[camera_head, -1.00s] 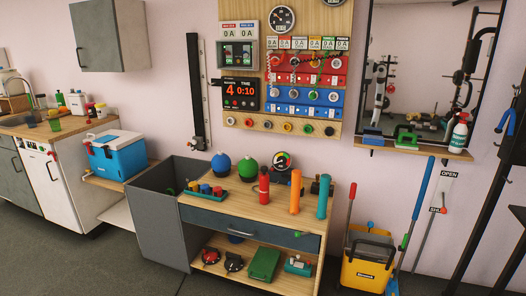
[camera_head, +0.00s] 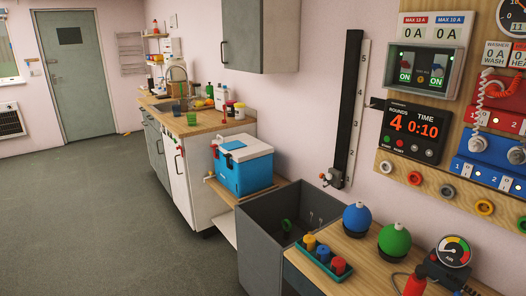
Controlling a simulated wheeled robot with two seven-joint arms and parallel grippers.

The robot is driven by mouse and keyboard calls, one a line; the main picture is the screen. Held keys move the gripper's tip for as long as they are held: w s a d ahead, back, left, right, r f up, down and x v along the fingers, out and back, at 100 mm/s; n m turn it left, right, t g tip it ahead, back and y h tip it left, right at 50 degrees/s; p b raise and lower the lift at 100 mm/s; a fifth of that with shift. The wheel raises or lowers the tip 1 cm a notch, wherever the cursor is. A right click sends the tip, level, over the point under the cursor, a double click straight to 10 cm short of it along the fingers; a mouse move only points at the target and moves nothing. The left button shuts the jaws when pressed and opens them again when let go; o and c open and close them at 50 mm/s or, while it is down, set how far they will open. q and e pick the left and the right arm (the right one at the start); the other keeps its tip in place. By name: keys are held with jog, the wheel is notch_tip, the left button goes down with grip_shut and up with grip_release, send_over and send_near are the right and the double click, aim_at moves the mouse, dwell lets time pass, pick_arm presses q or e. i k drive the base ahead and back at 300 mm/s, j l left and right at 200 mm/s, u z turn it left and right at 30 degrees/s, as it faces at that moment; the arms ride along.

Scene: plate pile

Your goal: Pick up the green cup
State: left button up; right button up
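A small green cup (camera_head: 191,119) stands near the front edge of the wooden kitchen counter (camera_head: 215,126), left of the middle of the view. A dark bluish cup (camera_head: 176,111) stands just to its left, close to it. Neither of my grippers shows in this view.
A blue cooler box (camera_head: 243,167) with a white lid sits on a low shelf right of the counter. A grey bin (camera_head: 270,240) and a workbench (camera_head: 352,262) with blue and green round objects stand nearer. The floor (camera_head: 90,210) on the left is clear.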

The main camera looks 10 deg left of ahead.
aim_at(192, 116)
jog(key=i+j+u, duration=0.3)
jog(key=i+u, duration=0.65)
jog(key=i+l+u, duration=0.15)
jog(key=i+u, duration=0.35)
jog(key=i, duration=0.15)
